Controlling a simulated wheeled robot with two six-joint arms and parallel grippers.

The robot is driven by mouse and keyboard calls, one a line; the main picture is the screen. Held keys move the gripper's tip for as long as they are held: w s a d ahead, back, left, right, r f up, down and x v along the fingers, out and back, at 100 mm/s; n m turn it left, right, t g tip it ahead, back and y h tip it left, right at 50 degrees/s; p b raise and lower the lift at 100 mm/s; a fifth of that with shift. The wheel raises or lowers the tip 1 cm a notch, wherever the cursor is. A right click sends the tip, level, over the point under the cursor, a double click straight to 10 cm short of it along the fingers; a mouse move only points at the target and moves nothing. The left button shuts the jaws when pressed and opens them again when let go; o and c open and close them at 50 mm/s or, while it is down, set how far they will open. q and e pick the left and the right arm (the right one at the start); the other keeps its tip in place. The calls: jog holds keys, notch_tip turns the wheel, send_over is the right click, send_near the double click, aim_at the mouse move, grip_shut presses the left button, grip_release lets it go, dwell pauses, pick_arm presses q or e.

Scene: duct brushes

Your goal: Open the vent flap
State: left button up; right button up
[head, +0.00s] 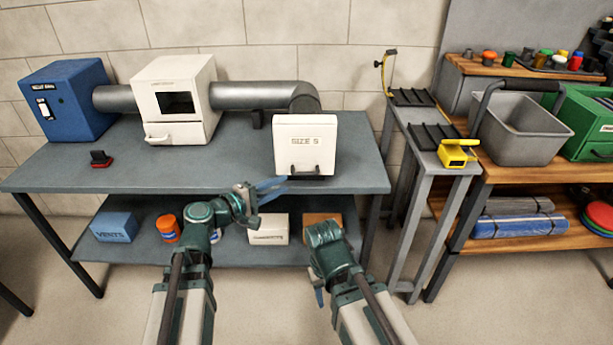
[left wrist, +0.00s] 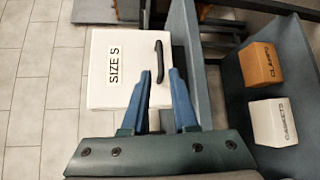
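The vent flap is the white front marked "SIZE S" (head: 305,140) at the end of the grey duct on the bench. It hangs upright and looks shut. Its dark handle (head: 305,170) is at its lower edge. In the left wrist view the flap (left wrist: 105,75) appears turned sideways, with the handle (left wrist: 158,62) just beyond the fingertips. My left gripper (head: 270,188) has blue fingers and is open and empty. Its fingertips (left wrist: 161,72) lie either side of the handle's line; contact cannot be told. My right gripper (head: 319,293) is low before the bench, mostly hidden by its arm.
A white unit (head: 175,95) and blue box (head: 68,100) stand along the duct. A small red-based black item (head: 100,159) lies on the bench (head: 220,165). Boxes sit on the lower shelf. A narrow stand with a yellow tool (head: 457,152) is at the right.

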aim_at(305, 174)
pick_arm(q)
jog(key=b+x, duration=0.1)
jog(key=x, duration=0.9)
jog(key=shift+c, duration=0.3)
grip_shut()
dwell(1.0)
